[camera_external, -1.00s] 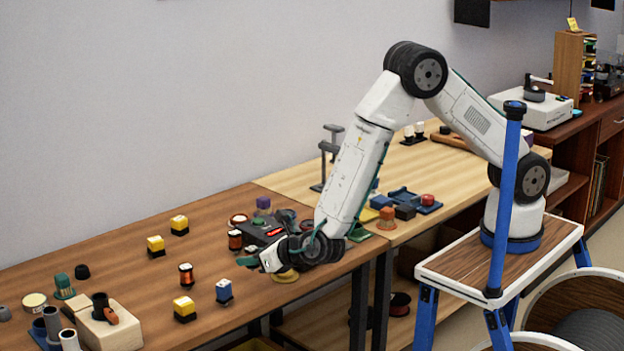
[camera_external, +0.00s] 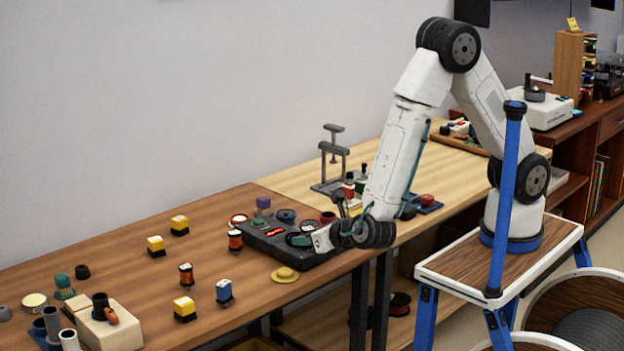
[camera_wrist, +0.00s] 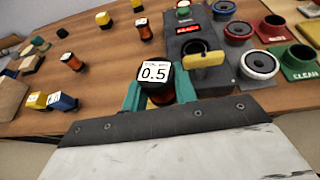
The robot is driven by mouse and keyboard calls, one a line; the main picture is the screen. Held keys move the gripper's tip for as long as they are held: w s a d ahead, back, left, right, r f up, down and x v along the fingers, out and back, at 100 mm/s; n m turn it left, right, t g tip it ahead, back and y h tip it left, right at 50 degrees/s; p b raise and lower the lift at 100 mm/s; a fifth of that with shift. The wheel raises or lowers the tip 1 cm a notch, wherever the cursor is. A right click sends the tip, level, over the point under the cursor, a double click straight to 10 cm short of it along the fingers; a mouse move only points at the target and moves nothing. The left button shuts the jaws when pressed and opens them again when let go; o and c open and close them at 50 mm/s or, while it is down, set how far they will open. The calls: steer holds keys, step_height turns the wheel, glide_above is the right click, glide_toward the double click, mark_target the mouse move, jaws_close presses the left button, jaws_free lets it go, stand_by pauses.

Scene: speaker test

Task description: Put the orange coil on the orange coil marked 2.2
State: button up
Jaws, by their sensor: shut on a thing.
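My gripper (camera_wrist: 157,92), with teal fingers, is shut on a coil with a black top and a white label reading 0.5 (camera_wrist: 154,73); a little orange-red winding shows beneath. In the external view my gripper (camera_external: 300,240) is over the front of the dark test box, and the held coil cannot be made out. One orange coil (camera_external: 186,275) stands upright on the brown table; it also shows in the wrist view (camera_wrist: 72,63). Another orange coil (camera_external: 235,241) stands left of the test box, also in the wrist view (camera_wrist: 145,32). Their labels are too small to read.
The dark test box (camera_external: 262,230) has a red display. A yellow round piece (camera_external: 285,275) lies in front. Yellow blocks (camera_external: 184,309) and a blue block (camera_external: 224,291) stand left. Blue-ringed (camera_wrist: 260,65) and red-ringed speakers (camera_wrist: 238,32) and a green cup (camera_wrist: 299,64) sit right.

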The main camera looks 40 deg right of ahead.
steer(key=w+d+r+m+g+h, duration=0.1)
steer(key=w+d+r+m+h, duration=0.25)
steer(key=w+m+h, duration=0.35)
steer(key=n, duration=0.1)
glide_above(234, 232)
steer(key=shift+f, duration=0.5)
steer(key=shift+s+f, duration=0.1)
steer(key=shift+f, duration=1.55)
steer(key=shift+f, duration=0.2)
steer(key=o, duration=1)
steer(key=shift+r, duration=0.1)
